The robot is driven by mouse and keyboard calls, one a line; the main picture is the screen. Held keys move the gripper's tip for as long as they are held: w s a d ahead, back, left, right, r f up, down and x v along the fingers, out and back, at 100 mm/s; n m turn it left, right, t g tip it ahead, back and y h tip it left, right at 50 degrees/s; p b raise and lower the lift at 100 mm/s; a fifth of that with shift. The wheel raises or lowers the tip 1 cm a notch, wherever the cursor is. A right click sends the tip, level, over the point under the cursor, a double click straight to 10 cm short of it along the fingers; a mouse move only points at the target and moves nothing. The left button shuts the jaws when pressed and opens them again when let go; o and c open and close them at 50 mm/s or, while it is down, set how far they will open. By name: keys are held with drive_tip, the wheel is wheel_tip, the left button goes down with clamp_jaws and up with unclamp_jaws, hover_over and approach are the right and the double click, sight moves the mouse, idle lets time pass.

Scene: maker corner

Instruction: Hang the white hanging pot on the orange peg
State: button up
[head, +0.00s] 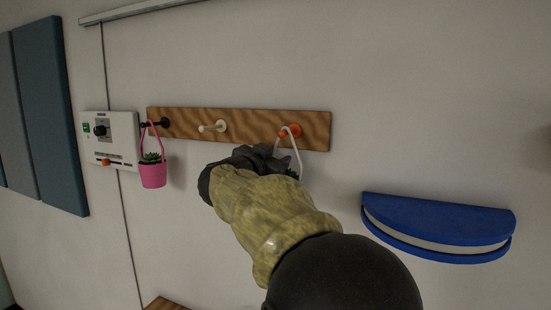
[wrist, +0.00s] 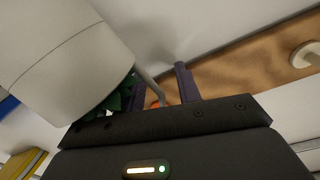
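The white hanging pot (wrist: 65,45) fills the upper left of the wrist view, with its green plant (wrist: 120,98) beside my fingers. In the head view its thin white handle (head: 298,158) rises to the orange peg (head: 296,131), and its top appears looped over that peg; my arm hides the pot body. The orange peg shows as a small patch in the wrist view (wrist: 154,104). My gripper (wrist: 158,90) has its dark fingers apart, with the white handle strap passing between them. In the head view, my own wrist mostly hides the fingers.
The wooden board (head: 245,125) also carries a bare white peg (head: 218,126) and a black peg (head: 162,122) holding a pink pot (head: 153,176). A white control panel (head: 122,128) is at left. A blue half-round shelf (head: 440,220) juts out at lower right.

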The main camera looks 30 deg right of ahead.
drive_tip(key=shift+r, duration=0.1)
idle(0.3)
drive_tip(key=b+v, duration=0.4)
drive_tip(key=v, duration=1.3)
drive_tip(key=shift+a+b, duration=0.2)
drive_tip(key=shift+b, duration=0.2)
drive_tip(key=shift+s, duration=0.1)
drive_tip(key=w+a+f+n+t+y, duration=0.65)
drive_tip(key=w+f+n+y, duration=0.3)
drive_tip(key=f, duration=0.25)
wheel_tip(320, 180, down, 9)
drive_tip(key=a+n+g+y, duration=0.1)
drive_tip(key=n+g+y, duration=0.1)
drive_tip(key=n+y, duration=0.15)
drive_tip(key=s+f+n+g+y, duration=0.1)
drive_tip(key=s+f+g, duration=0.2)
drive_tip(key=f, duration=0.4)
drive_tip(key=s+f+g+y, duration=0.1)
drive_tip(key=s+f+g, duration=0.15)
drive_tip(key=f, duration=0.45)
drive_tip(key=s+d+f+g, duration=0.1)
drive_tip(key=s+f+g, duration=0.2)
drive_tip(key=s+f, duration=0.2)
drive_tip(key=s+d+f+g, duration=0.2)
drive_tip(key=s+f, duration=0.4)
drive_tip(key=s, duration=0.4)
drive_tip(key=shift+d+f+g, duration=0.25)
drive_tip(key=shift+f+g, duration=0.1)
drive_tip(key=shift+g, duration=0.55)
